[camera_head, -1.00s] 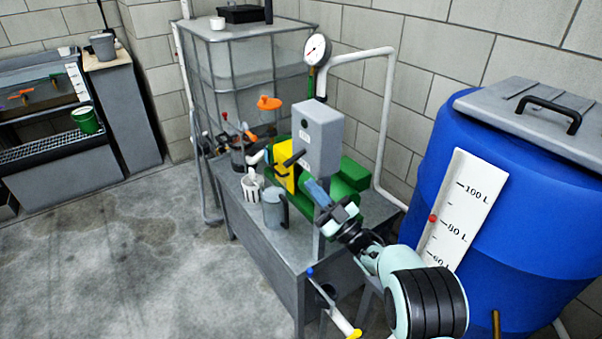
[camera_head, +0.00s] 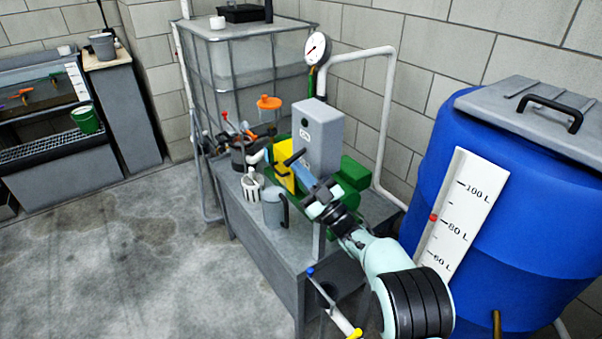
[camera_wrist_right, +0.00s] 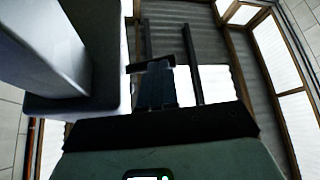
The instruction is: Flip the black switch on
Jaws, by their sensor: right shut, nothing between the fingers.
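The black switch (camera_head: 293,159) is a short lever on the side of a grey box (camera_head: 320,140), in the head view. Its free end slants down and left. My right gripper (camera_head: 300,172) is shut and empty, its bluish fingers just below the lever. In the right wrist view the fingers (camera_wrist_right: 158,82) end close to the dark lever (camera_wrist_right: 138,67), beside the grey box (camera_wrist_right: 82,104). I cannot tell whether they touch it. My left gripper is not in view.
A blue barrel (camera_head: 520,215) stands right of my arm. A white pipe (camera_head: 388,110) runs behind.

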